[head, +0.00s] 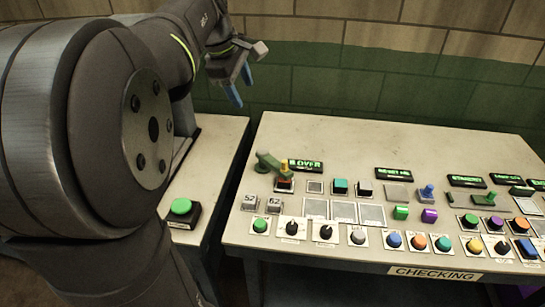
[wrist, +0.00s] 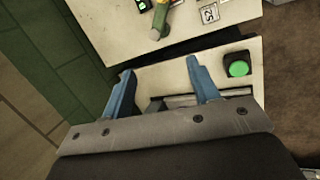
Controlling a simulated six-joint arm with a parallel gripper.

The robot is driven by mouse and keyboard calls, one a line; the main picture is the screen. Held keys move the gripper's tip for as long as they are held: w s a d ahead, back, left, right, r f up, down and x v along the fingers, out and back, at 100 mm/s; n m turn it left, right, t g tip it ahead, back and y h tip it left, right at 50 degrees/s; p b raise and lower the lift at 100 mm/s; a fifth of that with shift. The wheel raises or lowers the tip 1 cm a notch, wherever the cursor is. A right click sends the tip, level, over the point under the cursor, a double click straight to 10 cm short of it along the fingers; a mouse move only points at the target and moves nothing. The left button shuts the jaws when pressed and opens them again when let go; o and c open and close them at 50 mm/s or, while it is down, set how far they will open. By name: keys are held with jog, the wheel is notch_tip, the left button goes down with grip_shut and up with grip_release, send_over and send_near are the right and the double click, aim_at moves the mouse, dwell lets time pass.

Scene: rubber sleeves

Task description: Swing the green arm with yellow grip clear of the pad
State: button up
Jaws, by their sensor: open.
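The green arm (head: 270,162) with its yellow-orange grip (head: 284,167) stands at the left end of the console's upper row. It reaches over a small dark reddish pad (head: 285,185), which it partly hides. In the wrist view the green arm (wrist: 159,22) shows near the top edge, and its yellow grip is cut off by the frame. My gripper (head: 241,86) is open and empty, with blue fingers. It hangs up and left of the green arm in the head view, well apart from it. In the wrist view the space between its fingertips (wrist: 158,69) is empty.
The console (head: 330,130) carries several buttons, knobs and lit displays. A blue lever (head: 427,193) and another green lever (head: 484,199) stand farther right. A green button (head: 181,206) sits on the side table at left. A tiled wall (head: 400,85) rises behind.

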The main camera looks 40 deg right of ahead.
jog(key=d+f+m, duration=0.1)
jog(key=d+m, duration=0.1)
jog(key=m, duration=0.1)
jog(key=d+f+m+y, duration=0.1)
jog(key=d+f+m, duration=0.1)
jog(key=m, duration=0.1)
jog(key=d+f+m, duration=0.2)
jog(key=m, duration=0.1)
jog(key=shift+s+d+m+g+y, duration=0.1)
jog(key=shift+s+m+g+y, duration=0.1)
jog(key=shift+m+g+y, duration=0.15)
jog(key=shift+c, duration=1.2)
jog(key=m+y, duration=0.2)
jog(key=m, duration=0.8)
send_near(285, 161)
jog(key=f, duration=1)
jog(key=shift+w+d+f, duration=0.1)
jog(key=shift+w+d, duration=0.1)
jog(key=shift+w, duration=0.05)
jog(key=shift+c, duration=0.2)
grip_shut()
